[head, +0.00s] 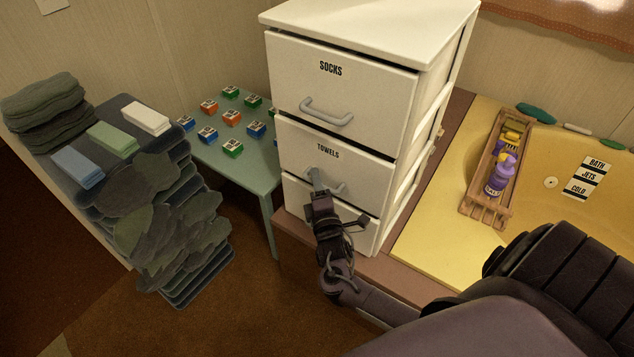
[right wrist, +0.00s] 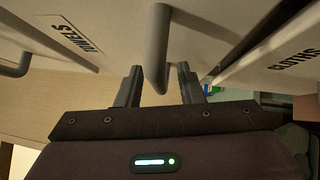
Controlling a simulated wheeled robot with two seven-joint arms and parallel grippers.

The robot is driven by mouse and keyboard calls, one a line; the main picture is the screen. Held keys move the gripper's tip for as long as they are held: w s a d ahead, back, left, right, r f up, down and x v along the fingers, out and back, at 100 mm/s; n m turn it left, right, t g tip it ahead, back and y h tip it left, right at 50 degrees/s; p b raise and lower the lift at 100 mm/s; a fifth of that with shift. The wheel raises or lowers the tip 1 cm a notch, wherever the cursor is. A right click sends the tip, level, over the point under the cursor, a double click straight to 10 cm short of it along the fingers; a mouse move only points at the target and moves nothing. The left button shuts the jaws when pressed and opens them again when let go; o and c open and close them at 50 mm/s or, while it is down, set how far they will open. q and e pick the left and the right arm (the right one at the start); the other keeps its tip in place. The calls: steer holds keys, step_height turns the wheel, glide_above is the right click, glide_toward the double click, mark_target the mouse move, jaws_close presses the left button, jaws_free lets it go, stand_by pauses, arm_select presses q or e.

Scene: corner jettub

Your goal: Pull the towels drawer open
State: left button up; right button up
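The towels drawer (head: 296,147) is the middle white drawer of the unit, marked TOWELS, and looks shut or nearly so. Its grey bar handle (head: 339,187) is partly hidden by my right gripper (head: 317,180), which reaches up to it from below. In the right wrist view, the handle (right wrist: 158,45) runs between the two dark fingers of my right gripper (right wrist: 158,87). The fingers are apart, with a gap on each side of the bar. The TOWELS label (right wrist: 77,33) shows upside down there. My left gripper is not in view.
The SOCKS drawer (head: 340,90) is above, and a lower drawer front marked CLOTHS (right wrist: 294,58) is beside it in the wrist view. A green table (head: 232,170) with small boxes and a stack of folded cloths stand left. A yellow tub (head: 432,240) with a wooden caddy (head: 478,195) is right.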

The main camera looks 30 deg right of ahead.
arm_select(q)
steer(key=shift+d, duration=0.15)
arm_select(e)
steer(key=shift+c, duration=0.4)
jaws_close()
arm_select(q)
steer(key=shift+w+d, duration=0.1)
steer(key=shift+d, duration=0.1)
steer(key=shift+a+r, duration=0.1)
arm_select(e)
steer(key=shift+a, duration=0.1)
